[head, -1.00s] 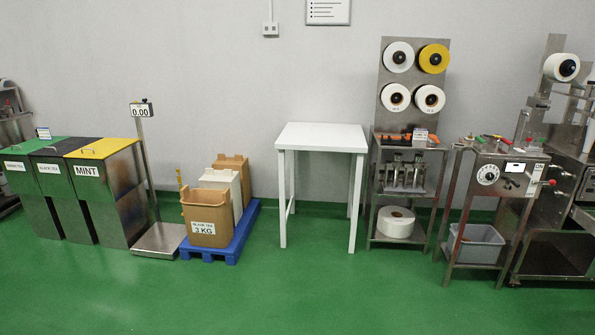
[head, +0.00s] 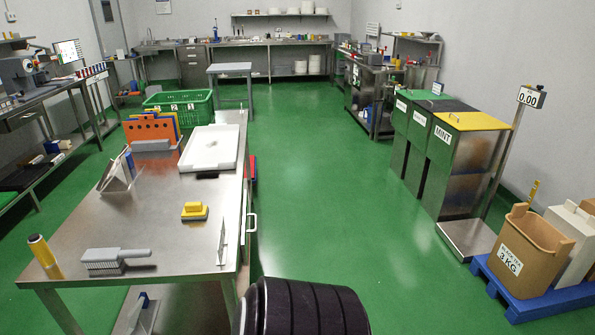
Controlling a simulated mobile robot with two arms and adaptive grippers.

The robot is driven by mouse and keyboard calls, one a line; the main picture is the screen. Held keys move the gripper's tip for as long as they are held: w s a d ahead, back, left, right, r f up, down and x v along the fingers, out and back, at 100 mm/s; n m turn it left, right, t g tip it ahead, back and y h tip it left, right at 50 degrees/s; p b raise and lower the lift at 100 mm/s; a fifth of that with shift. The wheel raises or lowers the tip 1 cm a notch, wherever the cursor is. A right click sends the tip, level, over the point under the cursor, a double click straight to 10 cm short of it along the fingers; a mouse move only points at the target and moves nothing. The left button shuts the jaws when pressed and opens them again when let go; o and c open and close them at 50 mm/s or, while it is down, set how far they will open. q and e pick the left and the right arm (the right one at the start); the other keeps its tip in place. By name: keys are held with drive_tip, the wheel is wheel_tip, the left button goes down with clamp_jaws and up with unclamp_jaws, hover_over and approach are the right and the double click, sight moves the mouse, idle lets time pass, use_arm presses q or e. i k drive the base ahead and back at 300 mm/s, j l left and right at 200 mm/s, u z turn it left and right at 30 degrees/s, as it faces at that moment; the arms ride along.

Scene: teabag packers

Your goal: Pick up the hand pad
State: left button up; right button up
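A small yellow block on a dark blue base, which looks like the hand pad (head: 194,211), lies on the steel table (head: 160,222) at the left, right of the table's middle. It stands free, with nothing touching it that I can see. Neither of my grippers shows in the head view. A black ribbed part at the bottom edge looks like part of my own arm; its gripper is out of the picture.
A green crate (head: 180,103) stands behind. Green floor (head: 330,190) is clear right of the table, up to the bins (head: 455,160).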

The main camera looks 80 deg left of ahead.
sight(192, 211)
drive_tip(key=u, duration=2.05)
